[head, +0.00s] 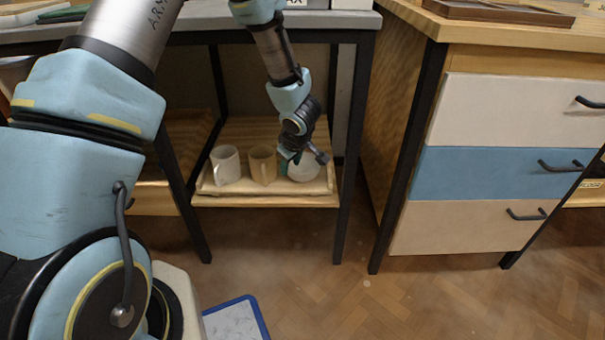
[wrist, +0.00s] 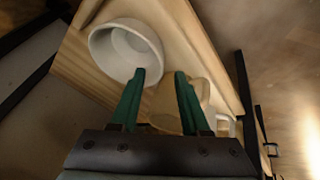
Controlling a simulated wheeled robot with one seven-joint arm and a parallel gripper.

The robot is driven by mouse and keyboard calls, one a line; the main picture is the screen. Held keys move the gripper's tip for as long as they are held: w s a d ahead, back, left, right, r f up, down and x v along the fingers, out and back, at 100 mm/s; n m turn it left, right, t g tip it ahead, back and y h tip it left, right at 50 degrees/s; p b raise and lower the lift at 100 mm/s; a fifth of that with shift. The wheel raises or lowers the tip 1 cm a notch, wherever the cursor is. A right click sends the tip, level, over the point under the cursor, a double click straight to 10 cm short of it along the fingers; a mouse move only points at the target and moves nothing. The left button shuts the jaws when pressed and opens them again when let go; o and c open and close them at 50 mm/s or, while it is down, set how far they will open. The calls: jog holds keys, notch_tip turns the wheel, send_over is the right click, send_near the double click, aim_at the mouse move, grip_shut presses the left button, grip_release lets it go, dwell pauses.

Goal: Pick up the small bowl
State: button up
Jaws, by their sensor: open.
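The small bowl (head: 304,168) is white and sits at the right end of a low shelf under the grey table, partly hidden by my gripper (head: 292,161). In the wrist view the bowl (wrist: 122,52) is upper left, its hollow facing the camera. My gripper (wrist: 160,74) has green fingers, open and apart. The left fingertip overlaps the bowl's near rim in the picture; I cannot tell whether it touches.
The tan mug (head: 262,164) stands left of the bowl, and a white mug (head: 226,165) farther left. All stand on a pale wooden board (head: 265,188) on the shelf. Black table legs (head: 350,150) flank the shelf opening. A drawer cabinet (head: 480,170) stands to the right.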

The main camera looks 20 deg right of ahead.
aim_at(291, 172)
jog(key=b+x, duration=0.2)
jog(key=x, duration=0.2)
jog(key=shift+d+f, duration=0.15)
jog(key=shift+f, duration=0.2)
jog(key=shift+r, duration=0.1)
grip_shut()
dwell(0.9)
